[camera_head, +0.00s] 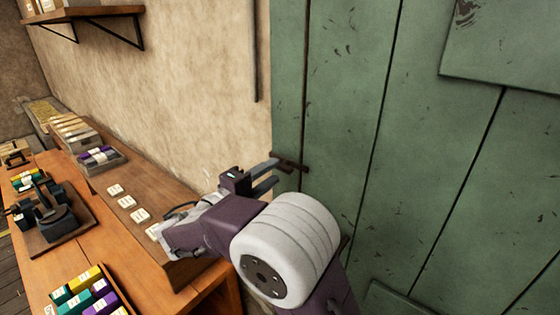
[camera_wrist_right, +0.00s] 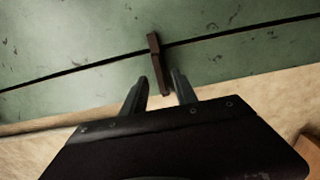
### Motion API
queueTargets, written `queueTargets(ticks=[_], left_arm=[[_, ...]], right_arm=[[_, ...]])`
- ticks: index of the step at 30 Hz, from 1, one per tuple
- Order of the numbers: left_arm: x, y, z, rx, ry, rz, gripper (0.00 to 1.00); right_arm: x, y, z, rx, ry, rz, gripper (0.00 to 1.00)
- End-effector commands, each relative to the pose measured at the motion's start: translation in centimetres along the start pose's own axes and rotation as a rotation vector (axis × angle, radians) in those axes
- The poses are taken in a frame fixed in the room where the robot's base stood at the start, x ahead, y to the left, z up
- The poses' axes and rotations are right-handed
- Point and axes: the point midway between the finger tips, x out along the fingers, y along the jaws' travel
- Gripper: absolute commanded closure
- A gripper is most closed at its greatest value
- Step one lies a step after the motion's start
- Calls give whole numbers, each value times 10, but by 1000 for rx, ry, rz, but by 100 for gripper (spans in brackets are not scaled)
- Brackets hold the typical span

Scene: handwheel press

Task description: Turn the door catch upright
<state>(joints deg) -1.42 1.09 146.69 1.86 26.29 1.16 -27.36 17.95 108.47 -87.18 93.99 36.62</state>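The door catch (camera_head: 292,163) is a small dark brown bar at the left edge of the green door (camera_head: 345,110). It lies roughly level, crossing a dark vertical plank line. In the right wrist view the catch (camera_wrist_right: 156,60) runs across that line, its near end between my fingertips. My right gripper (camera_head: 274,168) is at the catch's left end. In the wrist view its two fingers (camera_wrist_right: 160,80) are apart, one on each side of the bar's end, with gaps visible. I cannot tell how deep the bar sits between them. My left gripper is not in view.
A wooden bench (camera_head: 125,250) on the left holds a press (camera_head: 50,215), white labelled cards (camera_head: 127,202) and trays of coloured boxes (camera_head: 85,292). A shelf (camera_head: 95,12) is on the plaster wall (camera_head: 190,80). The door face right of the catch is clear.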

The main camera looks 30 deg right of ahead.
Motion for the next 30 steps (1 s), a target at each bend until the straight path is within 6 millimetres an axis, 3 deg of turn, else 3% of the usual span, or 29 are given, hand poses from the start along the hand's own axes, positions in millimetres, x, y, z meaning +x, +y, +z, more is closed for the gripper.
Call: queueTargets(ticks=[1,6,16,20,30], left_arm=[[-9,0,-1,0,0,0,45],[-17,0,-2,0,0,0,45],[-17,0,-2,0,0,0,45],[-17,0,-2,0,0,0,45],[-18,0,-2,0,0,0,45]], right_arm=[[11,5,1,-4,-5,0,65],[36,2,0,-2,-2,-1,65],[43,-1,0,-2,1,-2,65],[43,-1,0,-2,1,-2,99],[43,-1,0,-26,0,-3,100]])
